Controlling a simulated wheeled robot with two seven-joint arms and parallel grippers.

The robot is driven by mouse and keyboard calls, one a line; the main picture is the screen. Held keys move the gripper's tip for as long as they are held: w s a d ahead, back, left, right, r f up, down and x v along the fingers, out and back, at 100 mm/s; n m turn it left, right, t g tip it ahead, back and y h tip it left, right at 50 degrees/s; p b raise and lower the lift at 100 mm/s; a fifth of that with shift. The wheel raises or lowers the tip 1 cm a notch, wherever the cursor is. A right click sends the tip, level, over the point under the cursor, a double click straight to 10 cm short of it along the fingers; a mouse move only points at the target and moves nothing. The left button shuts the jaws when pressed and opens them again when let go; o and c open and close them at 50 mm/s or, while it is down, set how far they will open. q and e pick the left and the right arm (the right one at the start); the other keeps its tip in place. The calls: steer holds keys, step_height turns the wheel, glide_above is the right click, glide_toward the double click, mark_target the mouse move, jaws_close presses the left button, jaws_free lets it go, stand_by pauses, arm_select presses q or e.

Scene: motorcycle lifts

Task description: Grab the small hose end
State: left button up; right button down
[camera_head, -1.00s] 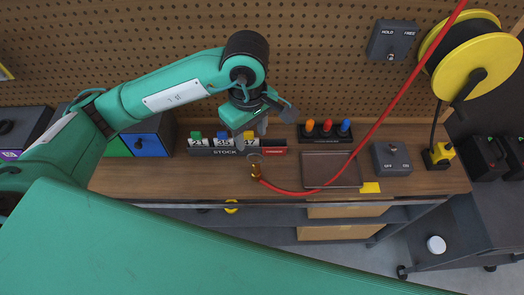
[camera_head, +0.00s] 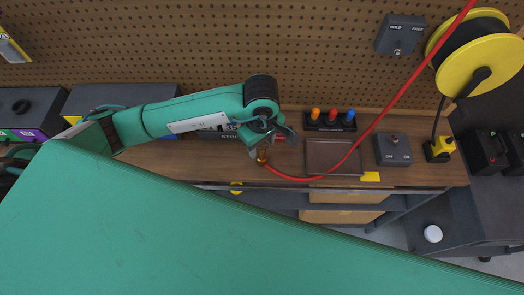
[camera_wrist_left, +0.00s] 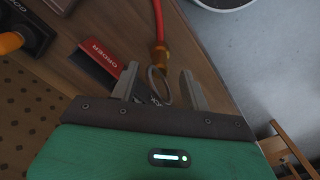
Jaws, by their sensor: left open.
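The small hose end is a brass fitting (camera_head: 261,157) at the tip of a red hose (camera_head: 320,178), near the bench's front edge. My left gripper (camera_head: 264,146) is right at it from above and hides part of it. In the left wrist view, the fingers of my left gripper (camera_wrist_left: 159,70) are spread apart. The brass end (camera_wrist_left: 160,58) shows just beyond the fingertips, and a metal ring or hook (camera_wrist_left: 158,86) on it lies between the fingers. I cannot tell whether a finger touches it. My right gripper is not in view.
A switch box (camera_head: 394,150) stands further right. A red label (camera_wrist_left: 103,52) is close by the fingers.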

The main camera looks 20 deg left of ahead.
arm_select(q)
steer(key=shift+f+p, duration=0.3)
steer(key=shift+f, duration=1)
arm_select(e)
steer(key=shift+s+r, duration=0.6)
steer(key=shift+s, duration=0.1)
arm_select(q)
steer(key=shift+c, duration=0.4)
jaws_close()
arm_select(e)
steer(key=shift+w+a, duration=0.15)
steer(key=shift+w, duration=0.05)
arm_select(q)
steer(key=shift+r, duration=0.15)
